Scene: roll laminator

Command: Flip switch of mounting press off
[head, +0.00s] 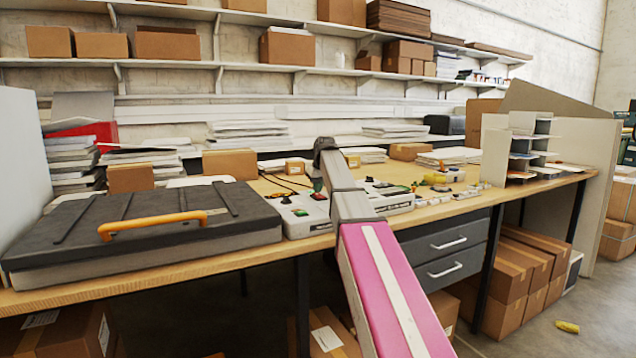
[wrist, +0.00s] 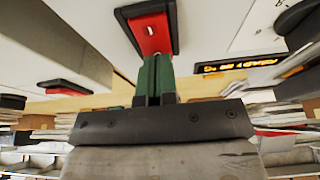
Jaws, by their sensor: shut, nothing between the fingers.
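The mounting press (head: 190,232) lies on the left of the bench, a wide grey slab with a dark lid and an orange handle. A light control box (head: 305,228) adjoins its right end and carries small red and green parts. In the wrist view a red rocker switch (wrist: 151,33) in a black frame sits on a white panel. My gripper (wrist: 155,60) has its green fingers shut and empty, with the tips at the lower edge of this switch; I cannot tell whether they touch it. In the head view my gripper (head: 318,185) is mostly hidden by my arm.
A second control box (head: 392,200) stands just right of my arm. Another dark-framed red switch (wrist: 65,87) and an orange-lit display (wrist: 240,63) show in the wrist view. Cartons (head: 230,163) and paper stacks line the bench's back. Drawers (head: 450,255) hang below.

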